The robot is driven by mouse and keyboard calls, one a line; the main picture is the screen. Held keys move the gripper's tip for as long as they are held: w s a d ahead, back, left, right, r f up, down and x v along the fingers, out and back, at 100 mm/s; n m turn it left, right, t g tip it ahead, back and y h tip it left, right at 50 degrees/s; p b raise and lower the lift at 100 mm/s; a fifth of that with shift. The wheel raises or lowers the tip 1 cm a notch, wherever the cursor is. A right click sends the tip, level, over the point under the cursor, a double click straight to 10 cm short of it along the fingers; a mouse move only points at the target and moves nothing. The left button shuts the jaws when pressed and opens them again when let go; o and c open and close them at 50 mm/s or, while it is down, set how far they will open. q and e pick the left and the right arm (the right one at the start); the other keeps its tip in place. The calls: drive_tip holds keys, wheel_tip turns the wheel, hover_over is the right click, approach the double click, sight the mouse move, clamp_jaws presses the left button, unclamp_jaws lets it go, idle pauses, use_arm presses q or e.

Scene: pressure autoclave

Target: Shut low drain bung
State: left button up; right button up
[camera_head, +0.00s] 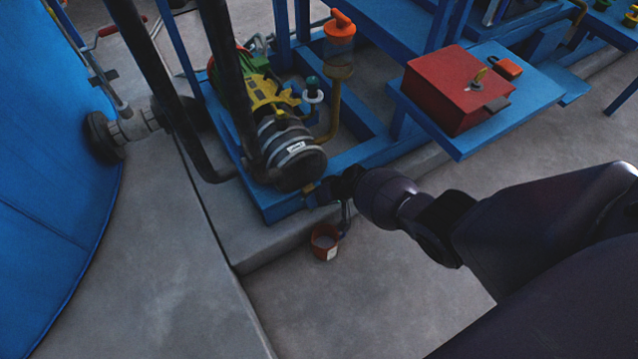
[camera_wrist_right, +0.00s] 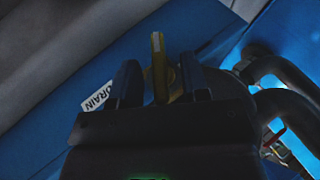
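The drain bung shows in the right wrist view as a brass-yellow lever (camera_wrist_right: 158,62) standing upright, beside a white label reading DRAIN (camera_wrist_right: 98,96). My right gripper (camera_wrist_right: 160,84) has one dark finger on each side of the lever. A narrow gap shows on the left side; contact on the right side cannot be told. In the head view my right gripper (camera_head: 340,187) reaches low to the front edge of the blue frame by the pump, and it hides the bung there. My left gripper is not in view.
A small red bucket (camera_head: 325,242) stands on the floor just below the right gripper. The pump (camera_head: 290,152) and black pipes (camera_head: 172,110) are close on the left. A red box (camera_head: 455,90) sits on a blue shelf (camera_head: 540,90). Floor in front is clear.

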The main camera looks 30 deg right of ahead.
drive_tip(key=shift+d+r+p, duration=0.25)
drive_tip(key=shift+r+p, duration=0.1)
drive_tip(key=shift+r, duration=0.2)
use_arm(q)
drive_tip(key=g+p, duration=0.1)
drive_tip(key=p, duration=0.1)
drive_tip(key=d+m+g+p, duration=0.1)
drive_tip(key=p, duration=0.2)
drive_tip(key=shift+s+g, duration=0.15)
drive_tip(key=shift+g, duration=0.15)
use_arm(e)
drive_tip(key=v, duration=0.9)
drive_tip(key=shift+s+d+r, duration=0.2)
drive_tip(key=shift+s, duration=0.15)
